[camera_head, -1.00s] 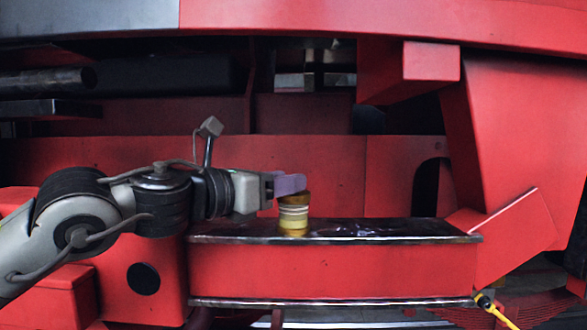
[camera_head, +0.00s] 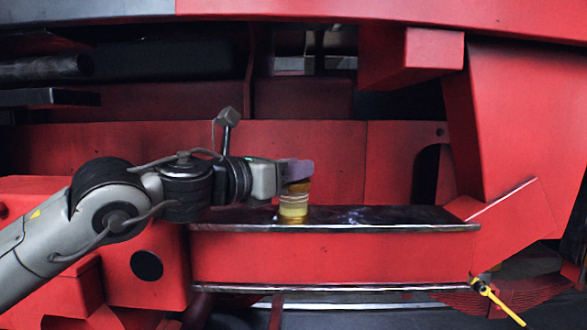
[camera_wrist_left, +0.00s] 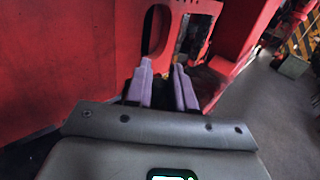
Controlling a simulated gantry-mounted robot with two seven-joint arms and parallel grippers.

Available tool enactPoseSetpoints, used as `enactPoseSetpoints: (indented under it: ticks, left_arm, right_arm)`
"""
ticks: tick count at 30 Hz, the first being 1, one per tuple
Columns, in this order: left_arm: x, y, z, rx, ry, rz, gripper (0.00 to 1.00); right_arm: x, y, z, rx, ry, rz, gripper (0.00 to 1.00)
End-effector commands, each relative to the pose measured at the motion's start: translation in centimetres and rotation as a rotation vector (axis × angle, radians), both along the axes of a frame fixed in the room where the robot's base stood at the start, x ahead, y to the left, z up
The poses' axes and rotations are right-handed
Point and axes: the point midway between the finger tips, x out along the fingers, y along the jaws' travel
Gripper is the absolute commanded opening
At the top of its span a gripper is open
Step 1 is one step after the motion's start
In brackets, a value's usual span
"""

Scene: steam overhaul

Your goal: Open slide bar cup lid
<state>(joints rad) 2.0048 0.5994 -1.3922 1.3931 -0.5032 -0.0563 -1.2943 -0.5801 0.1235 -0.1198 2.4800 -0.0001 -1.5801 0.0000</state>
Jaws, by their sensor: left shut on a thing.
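The slide bar cup (camera_head: 293,208) is a small yellowish brass cup with pale bands, upright on top of the red slide bar (camera_head: 335,263). Its lid (camera_head: 298,187) is a darker amber piece at the top of the cup. My left gripper (camera_head: 299,171) is at the top of the cup, its purple fingers shut on the lid. The fingers hide part of the lid, and I cannot tell whether it is apart from the cup. In the left wrist view the purple fingers (camera_wrist_left: 164,88) show with a small gap; the cup is mostly hidden there. My right gripper is not in view.
The dark, shiny top of the slide bar (camera_head: 400,216) is clear to the right of the cup. A red slanted bracket (camera_head: 515,225) stands at its right end. A yellow-handled item (camera_head: 497,300) hangs below right. Red frame plates stand behind.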

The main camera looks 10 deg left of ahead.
Motion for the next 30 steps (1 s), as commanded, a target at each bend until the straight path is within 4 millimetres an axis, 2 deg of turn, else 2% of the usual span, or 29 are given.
enactPoseSetpoints:
  ticks: [8,18,30]
  left_arm:
    - [0.2,0.0,0.8,-0.007,0.051,0.000,0.00]
    - [1.0,0.0,1.8,-0.027,0.280,0.000,0.00]
    - [2.1,0.1,2.1,-0.048,0.518,0.001,0.00]
  right_arm:
    - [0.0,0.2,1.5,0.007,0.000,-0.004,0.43]
    - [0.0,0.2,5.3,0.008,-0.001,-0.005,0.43]
    - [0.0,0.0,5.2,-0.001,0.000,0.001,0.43]
